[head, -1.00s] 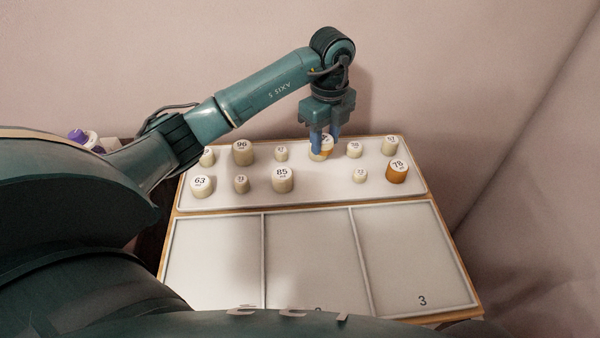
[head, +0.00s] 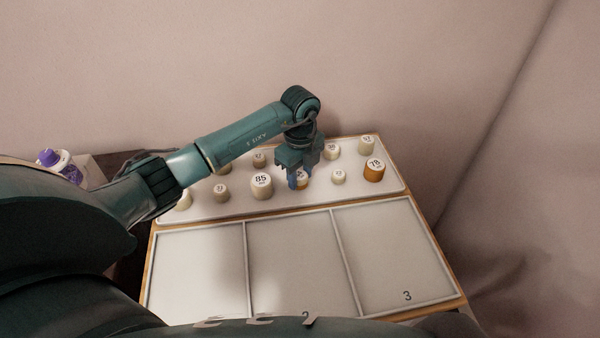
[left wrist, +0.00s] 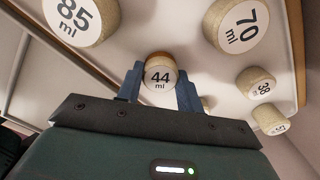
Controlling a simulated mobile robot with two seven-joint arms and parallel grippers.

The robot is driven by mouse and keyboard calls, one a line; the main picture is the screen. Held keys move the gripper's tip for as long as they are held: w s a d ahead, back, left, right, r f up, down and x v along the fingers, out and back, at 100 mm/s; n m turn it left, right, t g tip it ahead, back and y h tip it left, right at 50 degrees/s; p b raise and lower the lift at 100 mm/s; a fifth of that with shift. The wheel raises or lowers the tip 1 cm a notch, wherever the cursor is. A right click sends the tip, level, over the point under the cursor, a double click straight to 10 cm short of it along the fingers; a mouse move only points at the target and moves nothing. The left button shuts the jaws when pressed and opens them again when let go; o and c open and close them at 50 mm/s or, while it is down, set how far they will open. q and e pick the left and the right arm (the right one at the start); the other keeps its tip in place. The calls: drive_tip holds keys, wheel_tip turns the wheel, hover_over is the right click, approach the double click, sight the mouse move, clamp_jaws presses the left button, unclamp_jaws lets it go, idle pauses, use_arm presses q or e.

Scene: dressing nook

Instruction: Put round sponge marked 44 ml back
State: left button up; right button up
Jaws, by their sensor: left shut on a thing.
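The round sponge marked 44 ml (left wrist: 160,76) has a white labelled top and a tan-orange side. In the left wrist view it sits between the two blue fingers of my left gripper (left wrist: 160,88), which is shut on it. In the head view my left gripper (head: 298,181) holds the sponge (head: 302,185) in the near row of the white rack board (head: 210,208), between the piece marked 85 (head: 261,186) and a small pale piece (head: 338,177). I cannot tell whether its underside touches the board. My right gripper is not in view.
Several pale round pieces stand around it, including 70 (left wrist: 236,24), hidden behind the gripper in the head view, and 38 (head: 331,150). An orange-sided piece marked 78 (head: 374,170) stands at right. The three-section tray (head: 290,270) in front is empty. A purple-capped bottle (head: 62,164) is at left.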

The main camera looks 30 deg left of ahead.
sight(300, 175)
use_arm(q)
drive_tip(key=shift+f, duration=0.1)
drive_tip(key=o, duration=0.5)
drive_tip(key=shift+f, duration=0.1)
drive_tip(key=o, duration=0.5)
drive_tip(key=shift+c, duration=0.2)
wheel_tip(300, 175, up, 12)
drive_tip(key=shift+r+b, duration=0.2)
drive_tip(key=shift+b, duration=0.1)
